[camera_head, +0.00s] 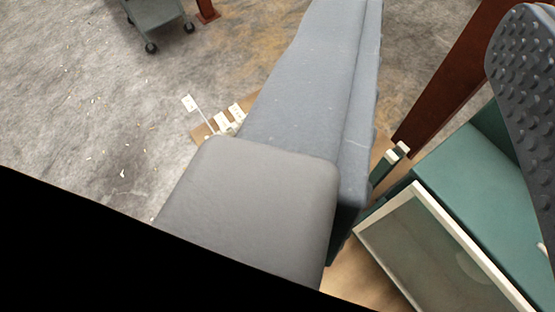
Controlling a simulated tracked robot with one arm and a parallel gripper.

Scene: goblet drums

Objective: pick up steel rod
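No steel rod can be made out in this view. One finger of my gripper (525,100) shows at the upper right edge, a dark grey pad covered in round studs. Its studded face is bare and nothing touches it. A plain black area fills the lower left corner and hides what lies there.
A green cabinet (470,170) with a pale-framed panel stands at right, beside a brown post (455,75). A wheeled cart (155,15) stands far left. Grey floor is open at left.

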